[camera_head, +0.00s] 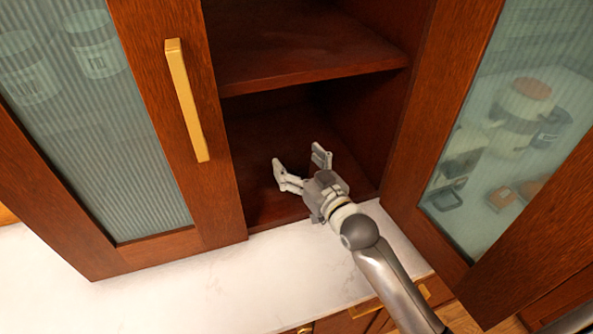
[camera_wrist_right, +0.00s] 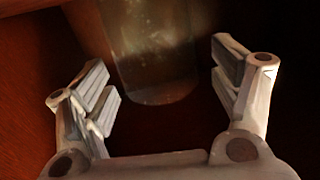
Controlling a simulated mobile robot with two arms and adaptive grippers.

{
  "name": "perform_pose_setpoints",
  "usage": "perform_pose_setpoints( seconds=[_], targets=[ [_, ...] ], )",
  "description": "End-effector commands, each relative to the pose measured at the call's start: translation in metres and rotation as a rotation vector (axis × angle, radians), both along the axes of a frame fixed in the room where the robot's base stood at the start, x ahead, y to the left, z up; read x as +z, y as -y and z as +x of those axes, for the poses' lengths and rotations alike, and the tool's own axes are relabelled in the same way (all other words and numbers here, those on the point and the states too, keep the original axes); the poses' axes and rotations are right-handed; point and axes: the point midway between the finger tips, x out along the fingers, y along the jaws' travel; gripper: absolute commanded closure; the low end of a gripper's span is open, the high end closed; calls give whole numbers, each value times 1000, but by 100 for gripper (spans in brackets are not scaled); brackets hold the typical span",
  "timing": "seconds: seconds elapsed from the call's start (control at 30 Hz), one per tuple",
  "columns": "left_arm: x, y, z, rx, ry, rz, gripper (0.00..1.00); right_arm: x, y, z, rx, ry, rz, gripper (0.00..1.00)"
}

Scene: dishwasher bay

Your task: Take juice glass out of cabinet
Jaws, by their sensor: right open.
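The juice glass (camera_wrist_right: 155,50) shows in the right wrist view as a clear, dim glass at the top middle, ahead of my right gripper and between the lines of its two fingers. Both fingers stand apart from it. In the head view I cannot make the glass out in the dark interior. My right gripper (camera_head: 299,158) is open and empty, reaching into the lower compartment of the wooden cabinet (camera_head: 225,180); it also shows in the right wrist view (camera_wrist_right: 163,85). My left gripper is not in view.
A wooden shelf (camera_head: 310,75) lies above the gripper. A glass-paned door with a brass handle (camera_head: 187,100) is on the left, and an open glass-paned door (camera_head: 405,170) is on the right, close to my arm. A white counter (camera_head: 170,295) runs below.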

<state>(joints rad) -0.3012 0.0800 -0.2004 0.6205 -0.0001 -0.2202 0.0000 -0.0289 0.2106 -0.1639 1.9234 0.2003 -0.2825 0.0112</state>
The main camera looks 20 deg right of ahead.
Motion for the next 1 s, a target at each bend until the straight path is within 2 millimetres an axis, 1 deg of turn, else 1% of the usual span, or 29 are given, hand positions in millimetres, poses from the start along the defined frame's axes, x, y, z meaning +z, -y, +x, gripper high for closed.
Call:
perform_pose_setpoints(
  seconds=[0.03,0.1,0.33,0.37,0.77,0.8,1.0],
  targets=[
    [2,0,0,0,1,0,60,1,-1,5,0,1,1,17],
    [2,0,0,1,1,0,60,0,-2,8,0,0,1,17],
    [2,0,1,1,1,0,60,-1,-3,9,1,0,0,17],
    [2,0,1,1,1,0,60,-1,-3,9,0,0,0,20],
    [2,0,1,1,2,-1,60,-1,-2,9,0,0,-1,71],
    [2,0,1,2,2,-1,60,0,-2,9,0,2,-1,73],
    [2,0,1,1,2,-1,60,1,-2,9,0,2,-1,73]
  ],
)
